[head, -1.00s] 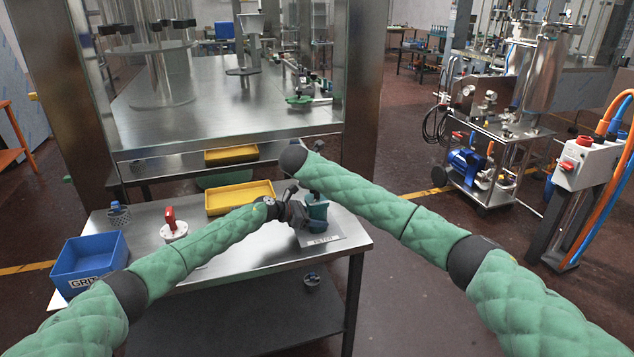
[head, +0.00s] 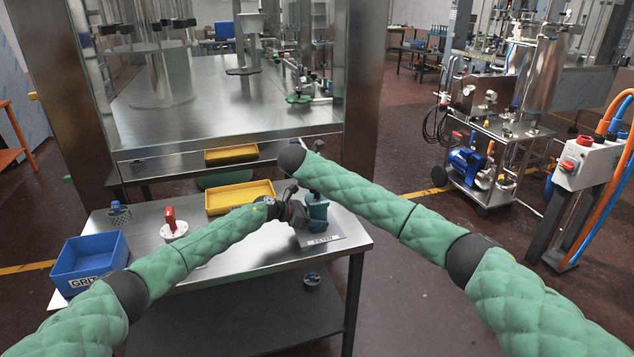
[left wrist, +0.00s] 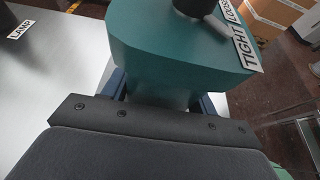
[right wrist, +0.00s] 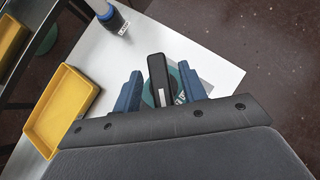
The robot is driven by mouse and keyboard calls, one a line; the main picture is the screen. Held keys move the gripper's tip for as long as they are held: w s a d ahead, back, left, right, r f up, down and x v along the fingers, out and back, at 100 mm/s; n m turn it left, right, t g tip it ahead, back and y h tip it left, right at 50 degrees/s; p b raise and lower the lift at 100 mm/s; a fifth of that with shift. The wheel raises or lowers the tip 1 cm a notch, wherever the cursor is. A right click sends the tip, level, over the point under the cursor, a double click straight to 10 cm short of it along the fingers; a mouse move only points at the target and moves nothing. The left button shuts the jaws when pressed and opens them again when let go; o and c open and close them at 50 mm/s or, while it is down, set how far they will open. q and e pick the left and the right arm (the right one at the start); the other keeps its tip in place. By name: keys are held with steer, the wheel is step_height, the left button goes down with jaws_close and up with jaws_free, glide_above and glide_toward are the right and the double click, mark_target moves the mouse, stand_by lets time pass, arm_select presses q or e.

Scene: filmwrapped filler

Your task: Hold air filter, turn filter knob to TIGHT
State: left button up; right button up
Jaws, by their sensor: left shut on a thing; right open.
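The air filter (head: 317,210) is a teal housing standing on a plate marked FILTER at the right end of the steel table. My left gripper (head: 298,214) is shut on the filter's side. In the left wrist view the teal housing (left wrist: 175,60) sits between its fingers, with TIGHT and LOOSE labels on top. The black filter knob (right wrist: 160,82) shows in the right wrist view with a white line along it. My right gripper (right wrist: 159,92) is open, its blue fingers on either side of the knob, apart from it. The knob is partly cut off in the left wrist view (left wrist: 193,7).
A yellow tray (head: 240,196) lies behind the left arm, and a blue bin (head: 88,262) stands at the table's left end. A red-handled valve (head: 172,225) stands between them. A small blue-topped object (right wrist: 113,20) shows in the right wrist view.

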steer(key=v, duration=1.2)
arm_select(q)
steer(key=o, duration=1.2)
arm_select(e)
steer(key=shift+w, duration=0.1)
arm_select(q)
steer(key=shift+a, duration=0.1)
